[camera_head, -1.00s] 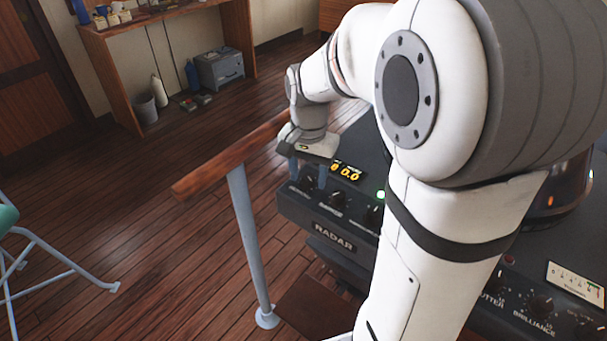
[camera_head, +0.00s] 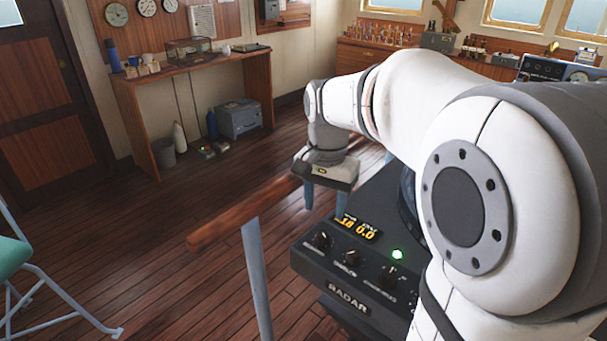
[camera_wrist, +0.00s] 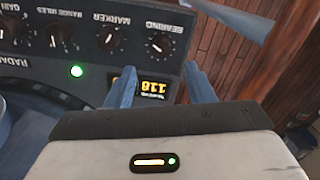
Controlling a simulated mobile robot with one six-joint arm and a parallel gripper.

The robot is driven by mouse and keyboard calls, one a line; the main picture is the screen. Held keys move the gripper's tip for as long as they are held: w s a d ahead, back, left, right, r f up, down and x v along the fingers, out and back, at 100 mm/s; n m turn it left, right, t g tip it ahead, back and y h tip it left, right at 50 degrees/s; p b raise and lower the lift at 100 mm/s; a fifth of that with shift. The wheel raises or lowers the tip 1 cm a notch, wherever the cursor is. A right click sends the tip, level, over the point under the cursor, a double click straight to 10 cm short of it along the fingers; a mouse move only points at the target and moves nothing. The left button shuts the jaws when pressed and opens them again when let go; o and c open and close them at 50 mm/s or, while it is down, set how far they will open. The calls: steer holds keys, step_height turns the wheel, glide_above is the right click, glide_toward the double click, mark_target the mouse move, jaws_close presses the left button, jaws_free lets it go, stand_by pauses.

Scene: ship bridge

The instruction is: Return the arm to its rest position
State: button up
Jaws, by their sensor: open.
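My gripper (camera_head: 323,196) points down with its two blue-grey fingers apart and nothing between them. It hangs above the near left corner of the radar console (camera_head: 300,258), beside the yellow digit display (camera_head: 357,228). In the wrist view my gripper's fingers (camera_wrist: 160,75) show over the console panel (camera_wrist: 115,60), which appears upside down with knobs and a green light. The display (camera_wrist: 152,87) sits between the fingers in that view. My white arm is bent and reaches across the right side of the head view, hiding much of the console.
A wooden handrail (camera_head: 235,215) on a grey post runs close beside the console, left of my gripper. A green-seated chair (camera_head: 12,255) stands at far left. A wooden desk (camera_head: 130,105) is at the back wall. The floor between is clear.

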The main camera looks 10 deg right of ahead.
steer(key=s+n, duration=0.1)
steer(key=s, duration=0.1)
steer(key=s+f+n+t, duration=0.1)
steer(key=s, duration=0.2)
steer(key=s+f+n, duration=0.1)
steer(key=s+n, duration=0.1)
steer(key=s, duration=0.1)
steer(key=shift+a, duration=0.4)
steer(key=s+f+n, duration=0.1)
steer(key=s, duration=0.1)
steer(key=s+f+n+t, duration=0.1)
steer(key=s, duration=0.1)
steer(key=s+f+n, duration=0.1)
steer(key=s, duration=0.1)
steer(key=shift+a+f+n+t, duration=0.2)
steer(key=shift+f+n+t, duration=0.1)
steer(key=shift+n, duration=0.1)
